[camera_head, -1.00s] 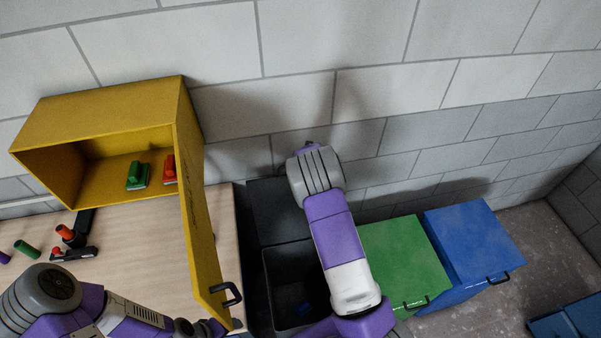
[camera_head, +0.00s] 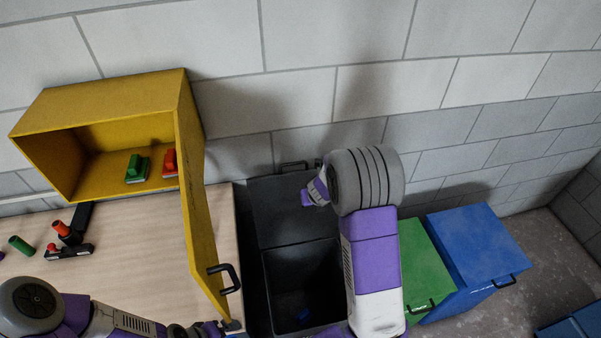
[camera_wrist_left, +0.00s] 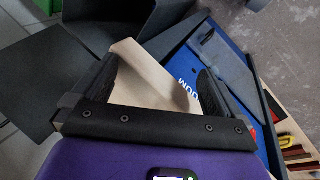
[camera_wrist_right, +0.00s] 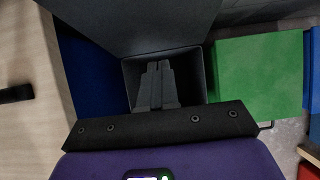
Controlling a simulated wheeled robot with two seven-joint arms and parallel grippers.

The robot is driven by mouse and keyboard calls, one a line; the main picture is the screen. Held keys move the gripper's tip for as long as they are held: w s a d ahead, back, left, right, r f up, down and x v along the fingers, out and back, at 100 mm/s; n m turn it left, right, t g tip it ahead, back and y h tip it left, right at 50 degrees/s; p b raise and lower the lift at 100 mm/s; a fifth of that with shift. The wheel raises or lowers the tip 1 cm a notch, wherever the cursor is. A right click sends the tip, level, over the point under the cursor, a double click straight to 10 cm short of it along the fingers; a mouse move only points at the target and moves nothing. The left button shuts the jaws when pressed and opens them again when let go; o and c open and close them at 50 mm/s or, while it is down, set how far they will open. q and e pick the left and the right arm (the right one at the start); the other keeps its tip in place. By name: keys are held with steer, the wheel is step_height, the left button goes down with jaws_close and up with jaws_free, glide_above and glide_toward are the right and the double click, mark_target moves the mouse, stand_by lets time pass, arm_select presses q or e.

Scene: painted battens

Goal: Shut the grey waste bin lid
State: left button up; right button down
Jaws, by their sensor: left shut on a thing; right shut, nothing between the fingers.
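The lid also shows in the right wrist view (camera_wrist_right: 130,22). My right gripper (camera_wrist_right: 157,68) is shut and empty, seen against the bin opening; in the head view my right arm hides its fingers. My left gripper (camera_wrist_left: 155,75) is shut on a pale tan piece (camera_wrist_left: 150,58), most of it cut off from the head view.
A yellow cabinet (camera_head: 105,105) stands on the table with its door (camera_head: 197,200) open towards me, close to the left hand. A green bin (camera_head: 424,270) and a blue bin (camera_head: 475,245) stand right of the grey one. Small coloured pieces lie on the table.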

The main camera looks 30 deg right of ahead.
arm_select(q)
steer(key=f, duration=0.4)
steer(key=shift+s+a+f+b, duration=0.1)
steer(key=shift+s+a+b, duration=0.2)
steer(key=shift+s+b, duration=0.1)
arm_select(e)
steer(key=s, duration=0.1)
steer(key=s+f, duration=0.1)
steer(key=shift+s+a, duration=0.3)
steer(key=shift+w, duration=0.1)
arm_select(q)
steer(key=shift+g+y, duration=0.3)
steer(key=shift+g, duration=0.2)
steer(key=r+p, duration=0.1)
steer(key=p, duration=0.1)
steer(key=r+p, duration=0.2)
steer(key=w+d+r+p, duration=0.1)
steer(key=p, duration=0.1)
steer(key=shift+r+p, duration=0.3)
steer(key=shift+p, duration=0.05)
arm_select(e)
steer(key=r, duration=0.1)
steer(key=w+r, duration=0.1)
steer(key=r, duration=0.1)
steer(key=w+r, duration=0.1)
steer(key=r, duration=0.1)
steer(key=shift+d, duration=0.4)
